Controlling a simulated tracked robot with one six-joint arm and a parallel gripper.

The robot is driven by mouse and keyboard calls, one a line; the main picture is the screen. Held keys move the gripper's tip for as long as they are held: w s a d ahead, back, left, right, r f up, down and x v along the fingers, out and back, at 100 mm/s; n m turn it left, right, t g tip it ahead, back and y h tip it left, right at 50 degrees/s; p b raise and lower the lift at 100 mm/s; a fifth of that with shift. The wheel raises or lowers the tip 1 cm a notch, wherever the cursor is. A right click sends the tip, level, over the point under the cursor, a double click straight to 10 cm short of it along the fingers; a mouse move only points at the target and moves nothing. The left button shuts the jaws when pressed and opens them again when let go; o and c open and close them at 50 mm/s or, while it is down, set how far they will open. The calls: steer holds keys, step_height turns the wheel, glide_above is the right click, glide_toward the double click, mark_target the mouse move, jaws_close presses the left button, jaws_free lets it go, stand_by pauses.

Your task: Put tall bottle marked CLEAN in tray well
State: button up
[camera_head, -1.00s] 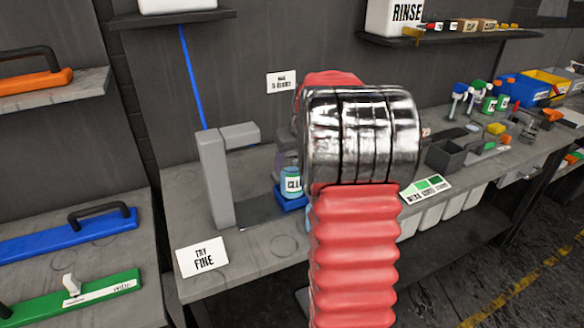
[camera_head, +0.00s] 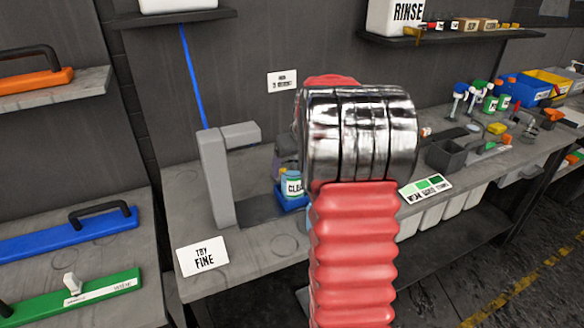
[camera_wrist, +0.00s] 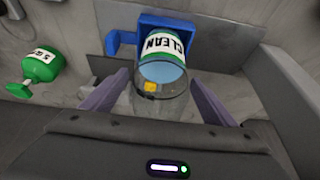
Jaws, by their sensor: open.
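The tall bottle marked CLEAN (camera_wrist: 165,48) has a white and green label and a clear upper part. It stands in a blue tray well (camera_wrist: 122,42) on the bench. In the head view the bottle (camera_head: 293,186) also shows upright, with its base inside the blue well (camera_head: 287,206). My gripper (camera_wrist: 156,90) is open, with one purple-grey finger on each side of the bottle's clear part. The fingers look apart from it. In the head view my arm hides most of the gripper.
A green bottle (camera_wrist: 42,64) lies left of the well in the wrist view. A grey post with an overhanging arm (camera_head: 216,178) stands left of the well. A TRY FINE card (camera_head: 203,256) and a green shade card (camera_head: 426,187) lie on the bench. The bench front is clear.

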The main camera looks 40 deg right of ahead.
steer(key=v, duration=1.2)
steer(key=shift+a+r, duration=0.1)
steer(key=shift+a, duration=0.05)
stand_by(0.5)
steer(key=s+a+r+n, duration=0.1)
steer(key=s+a, duration=0.2)
steer(key=a, duration=0.8)
steer(key=s+a+r, duration=0.1)
steer(key=s+a, duration=0.2)
steer(key=a, duration=0.8)
steer(key=s+a+f+n, duration=0.1)
steer(key=s+a+f, duration=0.2)
steer(key=s+a, duration=0.4)
steer(key=s+a+f+n+t+y, duration=0.1)
steer(key=s+a+f, duration=0.2)
steer(key=s+a, duration=0.4)
steer(key=shift+s+f, duration=0.2)
steer(key=shift+s, duration=0.05)
steer(key=shift+c, duration=0.6)
